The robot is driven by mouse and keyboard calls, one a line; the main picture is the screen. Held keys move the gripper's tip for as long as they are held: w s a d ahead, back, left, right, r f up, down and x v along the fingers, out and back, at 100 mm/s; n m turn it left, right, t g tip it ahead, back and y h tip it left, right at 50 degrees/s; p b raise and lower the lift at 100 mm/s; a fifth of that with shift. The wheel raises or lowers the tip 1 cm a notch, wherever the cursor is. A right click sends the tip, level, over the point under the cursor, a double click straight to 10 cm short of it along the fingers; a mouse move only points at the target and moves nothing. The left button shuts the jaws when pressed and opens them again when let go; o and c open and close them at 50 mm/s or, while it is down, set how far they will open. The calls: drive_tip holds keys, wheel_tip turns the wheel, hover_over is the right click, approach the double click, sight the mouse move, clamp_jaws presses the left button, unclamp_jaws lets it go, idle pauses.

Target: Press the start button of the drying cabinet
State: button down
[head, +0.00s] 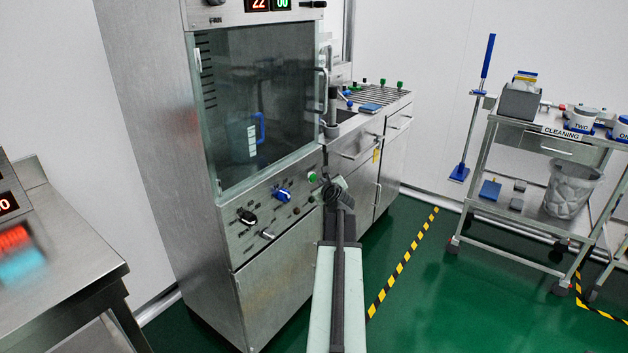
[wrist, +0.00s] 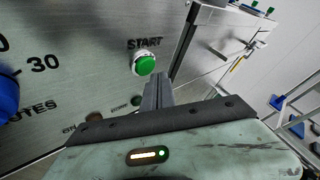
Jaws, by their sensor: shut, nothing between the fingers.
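The drying cabinet (head: 155,130) is a tall steel unit with a glass door and a knob panel below it. Its green start button (head: 312,177) sits at the right end of that panel. In the wrist view the green start button (wrist: 145,65) has a pale ring and the label START above it. My gripper (wrist: 158,88) is shut and empty, its tips just below and right of the button in the picture. I cannot tell whether they touch it. In the head view my gripper (head: 334,188) is at the panel's right edge, partly hidden by my own arm.
A blue knob (head: 283,195) and a black knob (head: 247,216) are on the panel left of the button. A steel counter (head: 385,100) adjoins the cabinet on the right. A cleaning cart (head: 540,135) stands further right. Green floor between them is free.

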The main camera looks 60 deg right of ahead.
drive_tip(key=shift+w, duration=0.15)
drive_tip(key=shift+w, duration=0.25)
drive_tip(key=shift+w+d, duration=0.1)
drive_tip(key=shift+w, duration=0.3)
idle(0.5)
idle(0.4)
drive_tip(key=shift+s, duration=0.8)
drive_tip(key=s, duration=0.5)
drive_tip(key=shift+s, duration=0.1)
idle(0.6)
